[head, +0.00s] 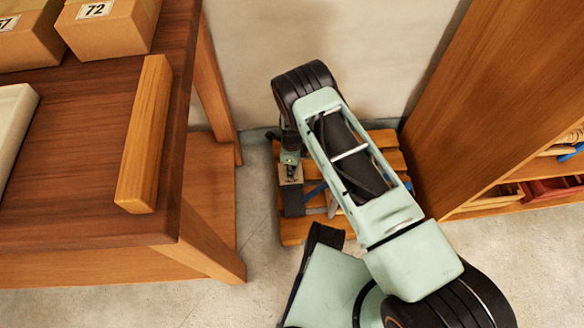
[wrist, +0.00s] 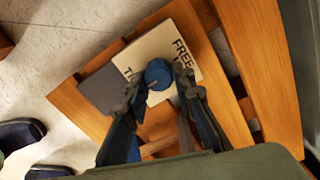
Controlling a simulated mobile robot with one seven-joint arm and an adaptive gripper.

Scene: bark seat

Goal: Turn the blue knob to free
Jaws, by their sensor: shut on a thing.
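The blue knob (wrist: 158,74) is round and sits on a pale plate (wrist: 158,45) in the wrist view. The plate carries the word FREE to the right of the knob and a word beginning "TI" to its left, partly covered by my gripper. My gripper (wrist: 158,85) is shut on the knob, one finger on each side. I cannot make out a pointer on the knob. In the head view my gripper (head: 290,160) is low over the plate, and the knob is hidden there.
A dark grey block (wrist: 103,90) adjoins the plate. Both are on a slatted wooden seat (head: 293,232), partly covered by my arm. A wooden table (head: 85,130) with boxes (head: 108,25) stands at the left. A wooden shelf unit (head: 495,95) stands close on the right, a wall behind.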

